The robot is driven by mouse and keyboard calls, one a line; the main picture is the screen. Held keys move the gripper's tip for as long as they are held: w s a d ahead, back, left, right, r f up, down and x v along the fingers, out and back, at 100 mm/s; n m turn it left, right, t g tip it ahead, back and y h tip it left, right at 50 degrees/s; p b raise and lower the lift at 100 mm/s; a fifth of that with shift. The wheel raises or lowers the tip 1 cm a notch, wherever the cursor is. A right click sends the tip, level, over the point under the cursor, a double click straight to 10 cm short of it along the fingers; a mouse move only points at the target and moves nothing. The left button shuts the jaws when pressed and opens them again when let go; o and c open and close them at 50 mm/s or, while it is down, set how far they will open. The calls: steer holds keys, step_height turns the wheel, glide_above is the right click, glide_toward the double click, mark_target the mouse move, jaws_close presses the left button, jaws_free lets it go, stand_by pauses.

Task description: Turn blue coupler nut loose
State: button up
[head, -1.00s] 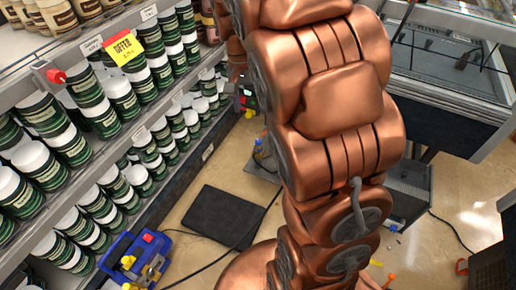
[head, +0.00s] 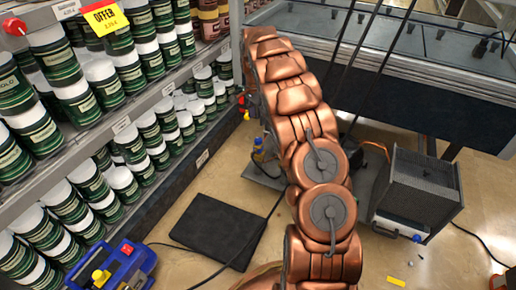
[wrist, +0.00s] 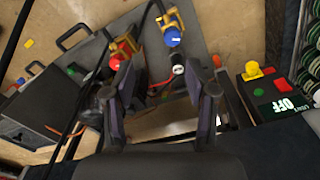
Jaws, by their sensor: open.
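The blue coupler nut (wrist: 172,36) sits on a yellow fitting (wrist: 163,17) in the upper middle of the wrist view. A small blue part with yellow at the far end of the shelf in the head view (head: 258,141) looks like the same one. My gripper (wrist: 158,70) is open and empty, its two dark fingers spread. The nut lies beyond the fingertips and apart from them. A red coupler (wrist: 117,62) on another yellow fitting is close to the left fingertip. In the head view my gripper is hidden by my arm.
Dark hoses and a dark box (wrist: 50,105) are at the left. Shelves of jars (head: 100,150) flank the arm; a black mat (head: 218,230) lies on the floor.

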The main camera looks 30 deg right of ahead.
steer(key=m+b, duration=0.1)
steer(key=b, duration=0.1)
glide_above(258, 139)
step_height(258, 139, down, 6)
steer(key=shift+f, duration=0.1)
steer(key=shift+f+b, duration=1.35)
steer(key=shift+f, duration=2.45)
jaws_close()
